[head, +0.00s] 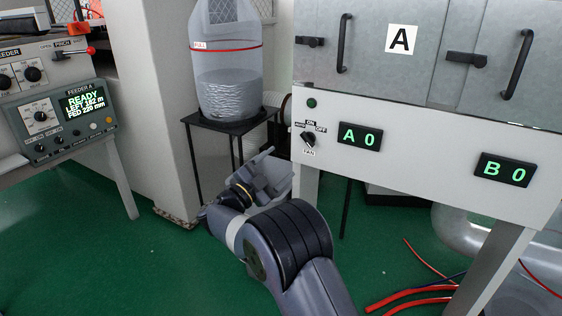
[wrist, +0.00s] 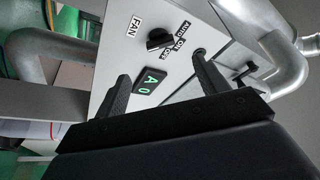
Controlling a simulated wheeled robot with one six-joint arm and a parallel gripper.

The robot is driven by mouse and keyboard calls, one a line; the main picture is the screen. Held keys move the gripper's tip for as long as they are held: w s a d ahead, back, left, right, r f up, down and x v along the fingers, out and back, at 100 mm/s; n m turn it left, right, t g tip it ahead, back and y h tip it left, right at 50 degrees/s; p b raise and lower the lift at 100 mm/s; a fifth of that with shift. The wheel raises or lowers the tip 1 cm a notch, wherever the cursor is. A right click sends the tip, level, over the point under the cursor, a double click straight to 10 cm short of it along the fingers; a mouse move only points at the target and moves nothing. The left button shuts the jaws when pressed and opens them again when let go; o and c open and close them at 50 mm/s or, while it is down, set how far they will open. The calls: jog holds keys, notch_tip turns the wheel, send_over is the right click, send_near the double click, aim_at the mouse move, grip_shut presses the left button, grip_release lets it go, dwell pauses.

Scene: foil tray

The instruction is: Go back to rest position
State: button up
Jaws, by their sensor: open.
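My gripper (head: 262,170) is at the end of my arm, low in the middle of the head view, in front of the stand and left of the white panel. In the wrist view my gripper (wrist: 160,85) shows two dark fingers spread apart with nothing between them. Beyond the fingers, the panel (wrist: 185,72) appears tilted, with the fan knob (wrist: 159,38) and the green A 0 display (wrist: 149,81). The fingers appear apart from the panel, though the exact distance is hard to tell.
The cabinet with the A door (head: 403,62) and white panel (head: 420,145) stands right. A black stand (head: 230,123) holds a clear bag (head: 228,75) behind my gripper. Feeder A's box (head: 65,115) is left. Red hoses (head: 420,300) lie on the green floor at right; floor at left is clear.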

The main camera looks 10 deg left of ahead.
jog(key=b+x, duration=0.2)
jog(key=x, duration=0.8)
jog(key=shift+w+d+r, duration=0.1)
jog(key=shift+w+d, duration=0.15)
jog(key=shift+w, duration=0.05)
jog(key=shift+n, duration=0.3)
